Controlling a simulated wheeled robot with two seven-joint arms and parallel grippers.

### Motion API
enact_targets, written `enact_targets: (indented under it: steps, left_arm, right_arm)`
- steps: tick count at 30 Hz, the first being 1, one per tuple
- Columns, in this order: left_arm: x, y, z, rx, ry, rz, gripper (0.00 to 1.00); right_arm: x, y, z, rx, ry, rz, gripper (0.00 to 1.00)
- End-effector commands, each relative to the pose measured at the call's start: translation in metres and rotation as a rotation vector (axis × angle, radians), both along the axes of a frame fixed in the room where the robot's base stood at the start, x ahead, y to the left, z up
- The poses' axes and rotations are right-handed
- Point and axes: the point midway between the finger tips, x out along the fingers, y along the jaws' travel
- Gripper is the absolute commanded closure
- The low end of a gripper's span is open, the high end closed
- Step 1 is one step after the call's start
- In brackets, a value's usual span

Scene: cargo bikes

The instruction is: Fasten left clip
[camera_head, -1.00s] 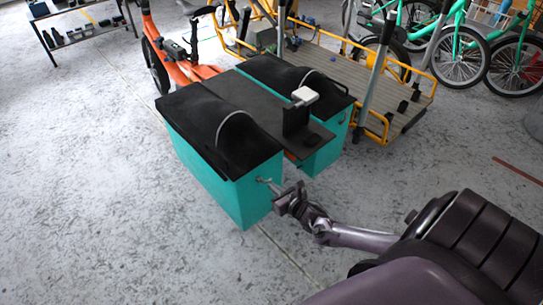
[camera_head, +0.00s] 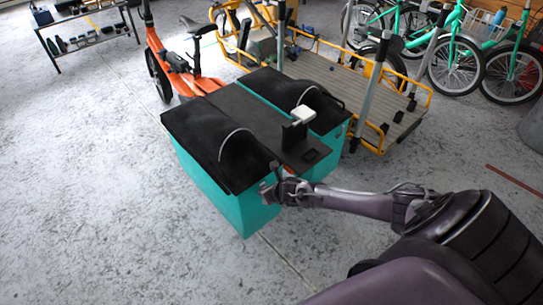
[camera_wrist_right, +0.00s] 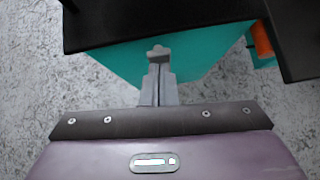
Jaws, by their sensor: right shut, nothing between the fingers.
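The cargo bike's left box (camera_head: 215,185) is teal with a black lid (camera_head: 220,140) that lies closed over it. My right gripper (camera_head: 272,172) is at the front end of this box, close under the lid's edge, with its fingers shut. In the right wrist view the shut fingers (camera_wrist_right: 158,72) point at the teal front face (camera_wrist_right: 190,60) below the black lid edge (camera_wrist_right: 150,30). A small grey piece at their tip may be the clip or the fingertips. I cannot make out the clip apart from the gripper, nor whether they touch. My left gripper is not in view.
A second teal box (camera_head: 328,150) with a black lid stands to the right, past a black middle panel (camera_head: 250,115) carrying a white-topped bracket (camera_head: 302,116). A yellow-railed flatbed bike (camera_head: 395,105) stands behind. The floor left and in front is clear.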

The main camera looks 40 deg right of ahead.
Motion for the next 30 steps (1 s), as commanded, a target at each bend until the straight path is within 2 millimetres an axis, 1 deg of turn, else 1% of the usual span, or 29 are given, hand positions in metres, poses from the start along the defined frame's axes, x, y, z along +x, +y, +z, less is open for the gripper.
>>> enact_targets:
  steps: [7, 22, 30]
  left_arm:
    - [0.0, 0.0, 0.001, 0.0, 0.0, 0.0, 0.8]
    - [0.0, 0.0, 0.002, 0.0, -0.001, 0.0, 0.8]
    - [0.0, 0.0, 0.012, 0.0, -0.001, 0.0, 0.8]
  right_arm:
    - [0.004, 0.0, 0.002, 0.001, -0.002, -0.001, 1.0]
    - [0.007, 0.0, 0.005, 0.003, -0.009, -0.001, 1.0]
    - [0.008, 0.0, 0.018, 0.003, -0.014, -0.002, 1.0]
